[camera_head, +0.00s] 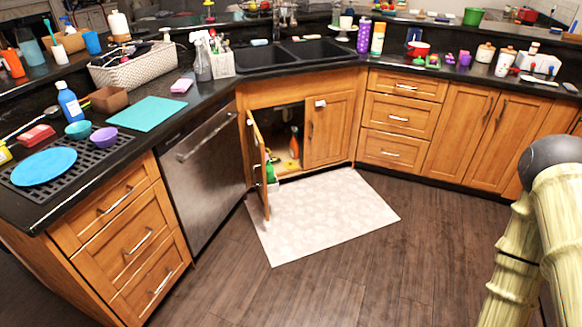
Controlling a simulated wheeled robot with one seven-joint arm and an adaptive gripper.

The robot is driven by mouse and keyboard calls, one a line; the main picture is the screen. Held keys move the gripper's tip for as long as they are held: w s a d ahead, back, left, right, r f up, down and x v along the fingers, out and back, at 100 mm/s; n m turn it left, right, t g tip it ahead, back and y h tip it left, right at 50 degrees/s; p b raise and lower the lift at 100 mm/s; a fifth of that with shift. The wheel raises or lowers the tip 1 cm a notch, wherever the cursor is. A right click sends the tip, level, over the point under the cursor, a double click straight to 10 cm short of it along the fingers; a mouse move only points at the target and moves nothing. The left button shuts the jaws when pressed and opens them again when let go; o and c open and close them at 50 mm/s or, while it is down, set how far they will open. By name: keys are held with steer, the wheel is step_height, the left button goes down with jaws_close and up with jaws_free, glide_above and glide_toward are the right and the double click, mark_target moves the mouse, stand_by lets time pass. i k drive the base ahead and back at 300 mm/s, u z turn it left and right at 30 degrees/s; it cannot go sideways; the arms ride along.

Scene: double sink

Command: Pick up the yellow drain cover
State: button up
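A small yellow thing (291,164) lies on the floor of the open cabinet under the sink, near an orange and dark bottle (294,142). It may be the yellow drain cover, but it is too small to tell. My gripper is not in view. Part of my arm (520,235) shows at the right edge, well away from the cabinet.
The cabinet's left door (257,170) stands open toward me, with a green bottle (270,171) beside it; the right door (328,130) is shut. A pale mat (320,215) lies in front. The wooden floor (370,270) is clear. A double sink (300,52) is above.

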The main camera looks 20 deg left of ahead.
mark_target(289, 165)
steer(key=u, duration=0.3)
steer(key=i, duration=1.45)
steer(key=u, duration=0.95)
steer(key=i, duration=1.15)
steer(key=u, duration=0.4)
